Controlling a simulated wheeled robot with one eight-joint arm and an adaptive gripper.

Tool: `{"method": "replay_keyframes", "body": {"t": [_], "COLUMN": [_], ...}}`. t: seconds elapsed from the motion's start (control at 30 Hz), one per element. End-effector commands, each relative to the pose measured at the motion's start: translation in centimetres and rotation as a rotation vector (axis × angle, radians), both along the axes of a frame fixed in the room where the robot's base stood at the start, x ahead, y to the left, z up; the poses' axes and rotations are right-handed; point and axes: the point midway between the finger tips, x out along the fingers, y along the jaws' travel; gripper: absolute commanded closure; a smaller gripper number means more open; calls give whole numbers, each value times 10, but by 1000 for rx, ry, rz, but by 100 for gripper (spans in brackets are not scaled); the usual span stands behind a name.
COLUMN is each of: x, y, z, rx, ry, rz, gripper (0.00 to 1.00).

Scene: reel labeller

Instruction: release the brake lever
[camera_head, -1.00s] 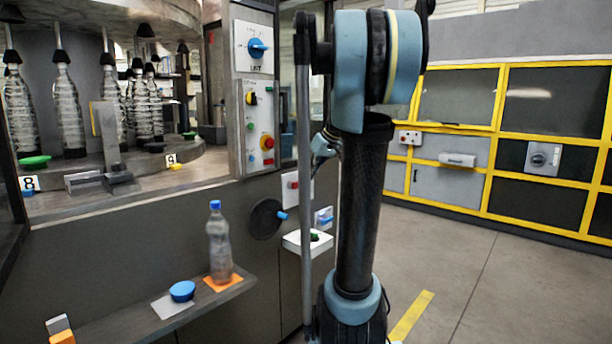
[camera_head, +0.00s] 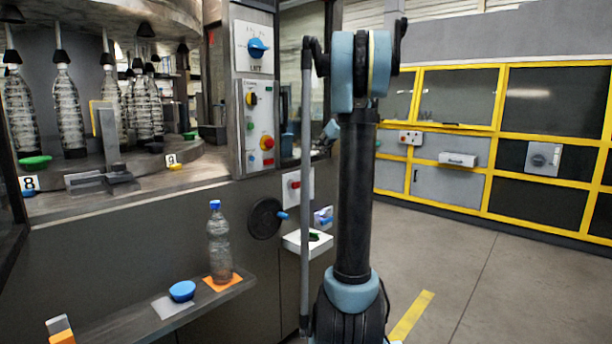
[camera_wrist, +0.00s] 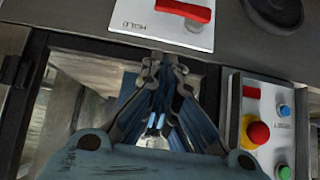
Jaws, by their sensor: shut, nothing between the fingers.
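A red lever bar (camera_wrist: 184,11), which looks like the brake lever, sits on a white plate (camera_wrist: 160,27) marked HOLD at the top of the wrist view. The frame's top edge cuts the plate off. In the head view the plate (camera_head: 305,181) shows on the machine front, with a small red part on it. My gripper (camera_wrist: 165,62) is shut and empty. Its fingertips appear just below the plate in the wrist view, apart from the red lever. In the head view my arm hides most of the gripper.
A control box with a red button (camera_wrist: 258,132) is right of my gripper in the wrist view. A black disc (camera_head: 265,219) with a blue handle is beside the plate. Floor at right is clear.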

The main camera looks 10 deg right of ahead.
Motion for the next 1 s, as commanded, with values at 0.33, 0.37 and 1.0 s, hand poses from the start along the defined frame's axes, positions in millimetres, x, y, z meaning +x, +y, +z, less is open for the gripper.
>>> {"method": "replay_keyframes", "body": {"t": [0.33, 0.37, 1.0], "x": [5, 7, 55], "y": [6, 7, 46], "z": [-8, -10, -90], "rx": [0, 0, 1], "ry": [1, 1, 0], "rz": [2, 2, -1], "gripper": [100, 100, 100]}}
